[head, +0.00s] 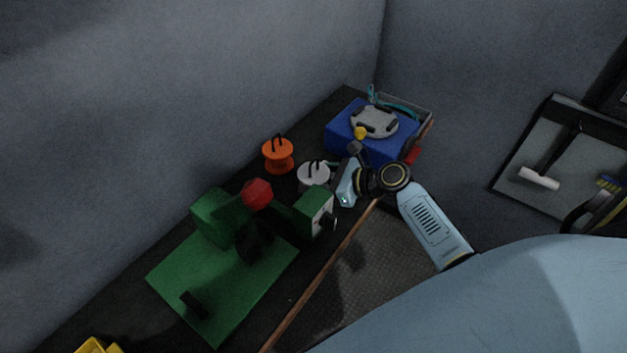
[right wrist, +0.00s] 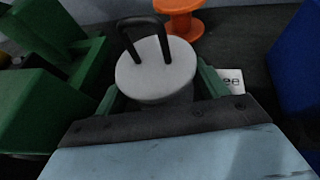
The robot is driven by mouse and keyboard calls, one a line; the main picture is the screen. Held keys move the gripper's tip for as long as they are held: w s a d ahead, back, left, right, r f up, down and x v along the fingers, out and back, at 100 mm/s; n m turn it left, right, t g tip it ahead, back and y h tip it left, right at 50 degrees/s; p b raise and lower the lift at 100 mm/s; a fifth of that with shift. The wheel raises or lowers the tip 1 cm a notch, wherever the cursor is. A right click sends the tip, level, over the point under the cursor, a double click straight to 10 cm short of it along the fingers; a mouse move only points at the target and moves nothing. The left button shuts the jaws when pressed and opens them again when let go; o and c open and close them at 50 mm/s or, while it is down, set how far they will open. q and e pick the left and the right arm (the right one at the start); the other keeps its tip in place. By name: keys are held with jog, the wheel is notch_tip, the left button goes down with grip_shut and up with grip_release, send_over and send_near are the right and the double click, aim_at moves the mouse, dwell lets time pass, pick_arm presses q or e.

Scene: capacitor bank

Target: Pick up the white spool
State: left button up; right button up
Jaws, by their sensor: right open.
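The white spool (head: 313,173), with a black loop handle on top, stands upright on the dark bench. In the right wrist view the spool (right wrist: 155,76) sits between the two green fingers, its top disc facing the camera. My right gripper (head: 332,176) reaches in from the right and is open, with one finger on each side of the spool. I cannot tell whether the fingers touch it. The lower part of the spool is hidden by its top disc and the gripper. My left gripper is not in view.
An orange spool (head: 278,156) stands behind the white one. A green vise-like machine (head: 219,285) is close on the left. A blue box (head: 343,140) with a grey disc is at the right. A small white label (right wrist: 231,80) lies beside the right finger.

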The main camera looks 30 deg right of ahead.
aim_at(315, 160)
jog(key=shift+w+a+f, duration=0.1)
jog(key=shift+w+a, duration=0.1)
jog(key=shift+c, duration=0.4)
jog(key=c, duration=0.7)
notch_tip(315, 160, up, 10)
jog(key=shift+p, duration=1.15)
